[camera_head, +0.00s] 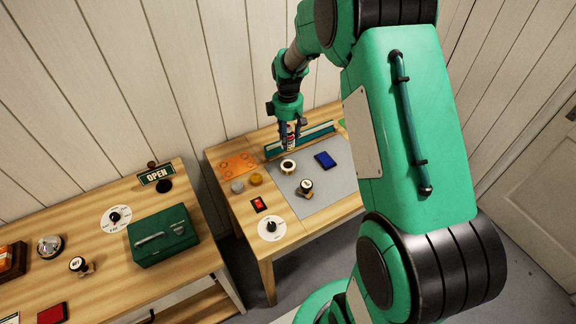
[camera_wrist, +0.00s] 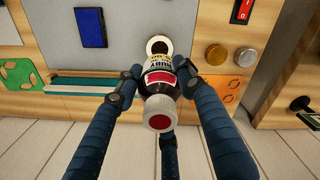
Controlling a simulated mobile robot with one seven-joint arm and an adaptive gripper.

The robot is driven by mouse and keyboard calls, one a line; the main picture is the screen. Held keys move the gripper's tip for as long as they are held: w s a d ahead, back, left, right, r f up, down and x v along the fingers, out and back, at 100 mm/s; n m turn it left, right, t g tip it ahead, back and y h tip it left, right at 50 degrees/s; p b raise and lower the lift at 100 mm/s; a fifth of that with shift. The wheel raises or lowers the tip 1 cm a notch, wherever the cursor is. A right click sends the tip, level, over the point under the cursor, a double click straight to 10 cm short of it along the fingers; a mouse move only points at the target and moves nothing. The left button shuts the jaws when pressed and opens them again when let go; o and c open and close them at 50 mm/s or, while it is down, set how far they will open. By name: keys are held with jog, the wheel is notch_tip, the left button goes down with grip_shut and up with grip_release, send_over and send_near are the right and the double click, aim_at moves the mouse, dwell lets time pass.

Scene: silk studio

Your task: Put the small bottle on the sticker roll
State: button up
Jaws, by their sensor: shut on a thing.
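The sticker roll (camera_head: 288,167) is a pale ring with a dark centre on the grey mat, just below the bottle in the picture. In the wrist view the roll (camera_wrist: 159,42) shows beyond the bottle's base, partly covered by it. I cannot tell whether they touch.
A teal rail (camera_head: 300,140) runs behind the roll. A blue pad (camera_head: 325,159) and a stamp (camera_head: 305,187) lie right of it on the grey mat (camera_head: 335,190). Two round discs (camera_head: 256,179), an orange plate (camera_head: 237,163) and a red switch (camera_head: 259,204) are to the left.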

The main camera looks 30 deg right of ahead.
send_over(288, 165)
jog(key=shift+f, duration=2.5)
jog(key=shift+f+b, duration=0.55)
jog(key=shift+f, duration=1.95)
jog(key=shift+f, duration=0.1)
jog(key=o, duration=1.2)
notch_tip(288, 165, up, 12)
jog(key=shift+r+p, duration=0.1)
jog(key=shift+p, duration=0.55)
